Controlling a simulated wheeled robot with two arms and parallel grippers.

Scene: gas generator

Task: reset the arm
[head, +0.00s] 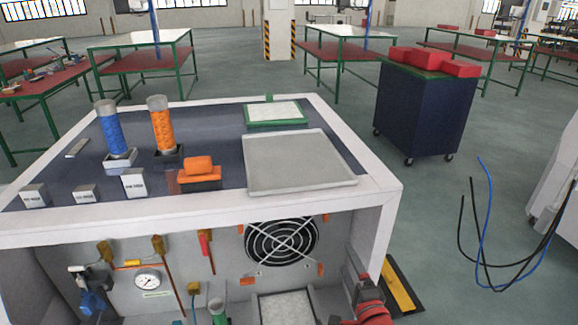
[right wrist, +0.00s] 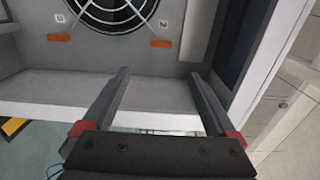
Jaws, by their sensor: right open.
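My right gripper (head: 354,272) is at the lower right of the head view, by the front right side of the white generator cabinet (head: 388,200). In the right wrist view its two dark fingers (right wrist: 158,76) are spread apart with nothing between them. They point toward the cabinet's inner panel, below the fan (right wrist: 115,12), which also shows in the head view (head: 282,242). Whether the fingertips touch the cabinet cannot be told.
On the cabinet top stand a blue cylinder (head: 110,132), an orange cylinder (head: 161,127), an orange block (head: 199,172) and a grey tray (head: 297,162). A gauge (head: 147,281) is inside. A dark blue cart (head: 425,112) stands behind right. Open floor lies between.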

